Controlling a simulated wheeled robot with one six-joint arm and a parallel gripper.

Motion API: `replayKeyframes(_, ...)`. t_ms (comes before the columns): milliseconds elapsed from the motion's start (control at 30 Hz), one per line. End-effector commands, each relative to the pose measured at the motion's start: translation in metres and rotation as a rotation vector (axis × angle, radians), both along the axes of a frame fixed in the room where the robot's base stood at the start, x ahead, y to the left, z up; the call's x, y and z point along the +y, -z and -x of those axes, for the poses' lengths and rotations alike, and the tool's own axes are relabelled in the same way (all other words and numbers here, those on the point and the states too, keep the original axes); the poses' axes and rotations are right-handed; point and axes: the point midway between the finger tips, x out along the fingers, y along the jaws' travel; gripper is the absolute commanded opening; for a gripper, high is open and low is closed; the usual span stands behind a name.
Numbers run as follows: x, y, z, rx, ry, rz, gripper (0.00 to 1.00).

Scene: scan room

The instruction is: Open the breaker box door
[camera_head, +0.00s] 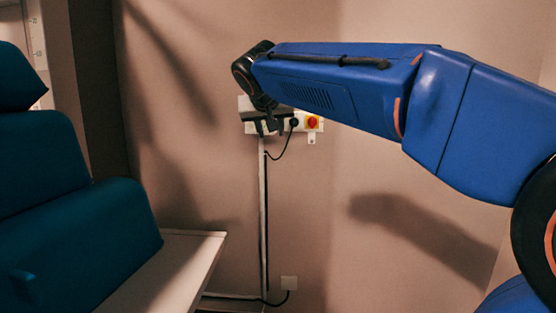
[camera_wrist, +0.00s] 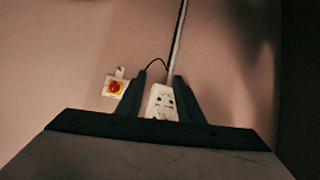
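A white box (camera_head: 244,103), which looks like the breaker box, is mounted on the wall and largely hidden behind my gripper (camera_head: 271,126) in the head view. In the wrist view, a white box face with small dark marks (camera_wrist: 162,102) shows between the two fingers of my gripper (camera_wrist: 160,78). The fingers stand apart with nothing held between them. I cannot tell whether they touch the box. The door's edge and its state are not clear.
A red knob on a yellow plate (camera_head: 312,122) is beside the box; it also shows in the wrist view (camera_wrist: 115,87). A teal padded chair (camera_head: 80,220) and white ledge (camera_head: 190,260) stand left.

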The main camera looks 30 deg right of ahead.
Motion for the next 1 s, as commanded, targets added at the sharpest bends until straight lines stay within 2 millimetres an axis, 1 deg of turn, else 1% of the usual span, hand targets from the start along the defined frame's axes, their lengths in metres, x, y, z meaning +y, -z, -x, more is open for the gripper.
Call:
replayKeyframes(33,0.0,0.006,0.006,0.008,-0.008,-0.004,0.34)
replayKeyframes(200,0.002,0.027,0.024,0.042,-0.045,-0.016,0.34)
replayKeyframes(500,0.007,0.059,0.05,0.086,-0.102,-0.036,0.34)
replayKeyframes(700,0.009,0.069,0.058,0.099,-0.12,-0.043,0.34)
replayKeyframes(1000,0.01,0.071,0.059,0.101,-0.124,-0.045,0.34)
